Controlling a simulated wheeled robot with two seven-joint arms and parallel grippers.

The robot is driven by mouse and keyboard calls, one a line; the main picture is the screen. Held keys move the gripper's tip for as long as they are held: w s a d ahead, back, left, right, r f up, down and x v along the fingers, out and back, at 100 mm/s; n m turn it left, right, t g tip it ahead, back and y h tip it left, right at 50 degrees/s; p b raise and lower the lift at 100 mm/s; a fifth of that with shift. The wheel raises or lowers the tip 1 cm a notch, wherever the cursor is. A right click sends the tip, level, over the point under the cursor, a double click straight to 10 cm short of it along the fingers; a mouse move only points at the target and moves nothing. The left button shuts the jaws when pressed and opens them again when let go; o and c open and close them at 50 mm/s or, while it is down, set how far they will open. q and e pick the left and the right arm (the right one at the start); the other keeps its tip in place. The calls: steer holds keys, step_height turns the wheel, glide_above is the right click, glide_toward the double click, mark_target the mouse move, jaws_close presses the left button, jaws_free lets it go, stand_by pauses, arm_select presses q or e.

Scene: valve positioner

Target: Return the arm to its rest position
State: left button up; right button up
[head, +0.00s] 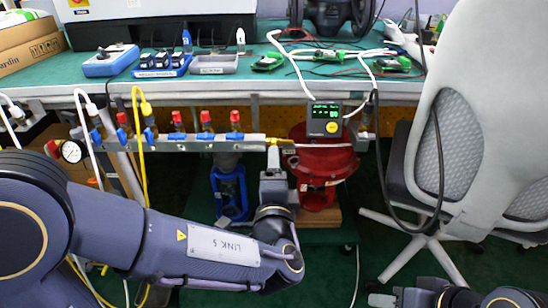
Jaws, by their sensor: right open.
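The valve positioner (325,112), a small black box with a lit green display and a round yellow button, sits above the red valve body (322,165). My left arm (215,245) reaches in from the left across the lower middle.
A green-topped bench (300,78) holds cables, boards and blue-grey boxes. A pipe manifold (190,144) with red-capped valves and hoses runs below its edge. A blue valve (230,192) stands behind my left arm. An office chair (475,130) fills the right side. Green floor shows between.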

arm_select(q)
steer(key=shift+s, duration=1.2)
